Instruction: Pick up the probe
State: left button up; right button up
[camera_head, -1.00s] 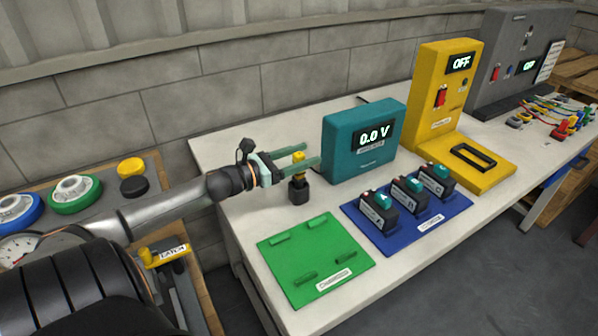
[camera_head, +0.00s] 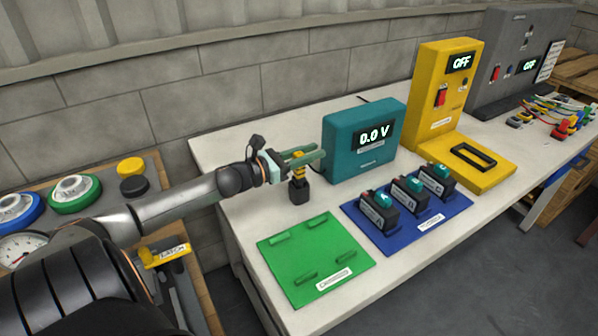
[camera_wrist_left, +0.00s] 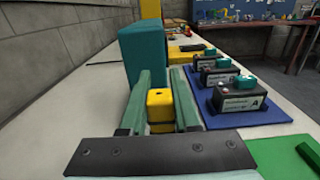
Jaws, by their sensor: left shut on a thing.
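The probe (camera_head: 299,188) stands upright on the white table, with a yellow upper part and a black base. In the left wrist view its yellow top (camera_wrist_left: 160,104) sits between the two green fingers. My left gripper (camera_head: 304,156) is shut on the probe's yellow part, reaching in from the left. The probe's lower part is hidden in the wrist view. My right gripper is not in view.
A teal meter (camera_head: 345,162) reading 0.0 V stands just behind the probe. A green mat (camera_head: 318,250) lies in front. A blue mat (camera_head: 428,224) holds three black batteries (camera_head: 408,192). A yellow unit (camera_head: 436,110) reads OFF.

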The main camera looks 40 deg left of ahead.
pick_arm(q)
grip_shut()
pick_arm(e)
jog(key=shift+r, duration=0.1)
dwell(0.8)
